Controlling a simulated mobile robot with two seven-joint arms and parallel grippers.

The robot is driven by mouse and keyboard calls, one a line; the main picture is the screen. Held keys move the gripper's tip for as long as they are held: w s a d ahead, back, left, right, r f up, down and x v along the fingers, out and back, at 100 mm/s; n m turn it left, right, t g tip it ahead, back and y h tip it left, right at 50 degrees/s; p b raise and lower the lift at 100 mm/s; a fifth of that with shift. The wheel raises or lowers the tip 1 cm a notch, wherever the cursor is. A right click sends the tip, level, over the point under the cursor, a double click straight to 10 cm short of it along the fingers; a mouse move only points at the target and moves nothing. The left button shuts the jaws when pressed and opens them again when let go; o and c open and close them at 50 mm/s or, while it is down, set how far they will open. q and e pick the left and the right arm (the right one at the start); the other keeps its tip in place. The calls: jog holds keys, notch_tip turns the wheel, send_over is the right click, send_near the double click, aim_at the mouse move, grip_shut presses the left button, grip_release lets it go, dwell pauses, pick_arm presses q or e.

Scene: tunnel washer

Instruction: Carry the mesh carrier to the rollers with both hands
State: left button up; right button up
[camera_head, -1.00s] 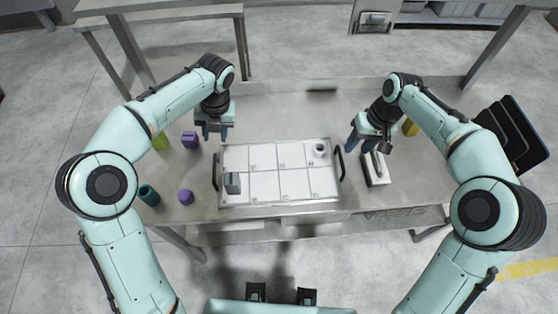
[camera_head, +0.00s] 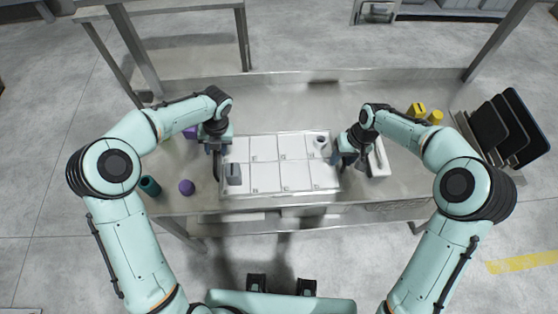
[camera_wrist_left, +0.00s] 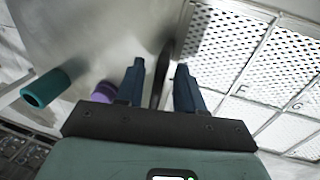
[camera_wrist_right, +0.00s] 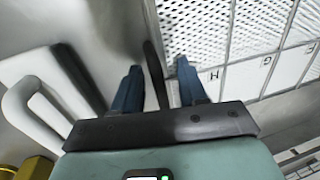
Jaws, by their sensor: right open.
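The mesh carrier (camera_head: 268,172) is a white, perforated tray with lettered compartments, lying flat on the metal table. A grey block (camera_head: 233,174) stands in its front-left compartment and a small white round piece (camera_head: 320,142) in its back-right one. My left gripper (camera_head: 214,152) is at the left end; its open fingers straddle the black left handle (camera_wrist_left: 160,72) without visibly closing on it. My right gripper (camera_head: 345,160) is at the right end, open, with the black right handle (camera_wrist_right: 155,75) between its fingers. I cannot make out the rollers.
Left of the carrier are a teal cylinder (camera_head: 150,186), a purple round piece (camera_head: 186,187) and a purple block (camera_head: 190,132). A white handled item (camera_head: 378,160) lies close beside my right gripper. Yellow pieces (camera_head: 417,110) and a rack of dark panels (camera_head: 510,125) are further right.

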pick_arm(q)
jog(key=shift+a+f, duration=0.15)
jog(key=shift+f, duration=0.55)
pick_arm(e)
jog(key=shift+a+f, duration=0.1)
jog(key=shift+f, duration=0.6)
pick_arm(q)
grip_shut()
pick_arm(e)
grip_shut()
pick_arm(q)
jog(key=shift+r, duration=0.15)
